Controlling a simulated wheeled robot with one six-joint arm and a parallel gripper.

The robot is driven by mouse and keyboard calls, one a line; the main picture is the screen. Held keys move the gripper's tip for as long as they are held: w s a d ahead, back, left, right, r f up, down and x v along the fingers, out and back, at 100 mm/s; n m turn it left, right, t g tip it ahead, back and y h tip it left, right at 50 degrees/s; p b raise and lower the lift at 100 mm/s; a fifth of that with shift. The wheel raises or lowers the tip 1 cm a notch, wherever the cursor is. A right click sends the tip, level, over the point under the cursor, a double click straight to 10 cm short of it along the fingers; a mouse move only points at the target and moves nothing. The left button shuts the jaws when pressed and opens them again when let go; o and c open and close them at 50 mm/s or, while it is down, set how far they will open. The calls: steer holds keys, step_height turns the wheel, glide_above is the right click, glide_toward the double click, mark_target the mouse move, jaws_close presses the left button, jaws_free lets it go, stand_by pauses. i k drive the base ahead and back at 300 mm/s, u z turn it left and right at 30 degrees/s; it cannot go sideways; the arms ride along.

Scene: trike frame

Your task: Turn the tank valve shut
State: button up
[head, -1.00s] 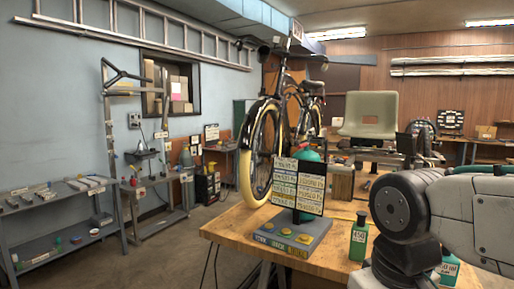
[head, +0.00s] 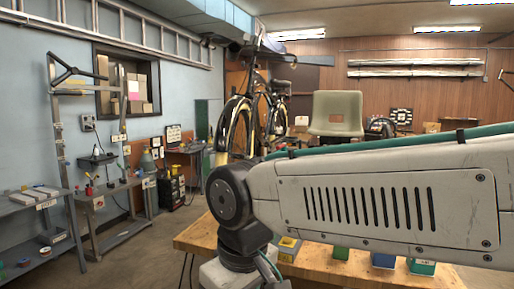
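My own arm crosses the right half of the picture and covers most of what stands on the wooden workbench (head: 195,238). The arm bends down at a dark joint near the bench's left part, and its end runs out of the bottom of the picture. My gripper is not in view, so its opening and what it touches do not show.
Below my arm, a yellow-topped block (head: 289,244), a green container (head: 341,253), a blue one (head: 383,260) and another green one (head: 422,266) show on the bench. A bicycle (head: 240,125) and a pale chair (head: 336,114) stand behind. Floor at left is open.

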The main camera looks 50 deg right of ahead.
mark_target(284, 145)
steer(key=z, duration=0.4)
steer(key=i, duration=0.9)
steer(key=z, duration=0.65)
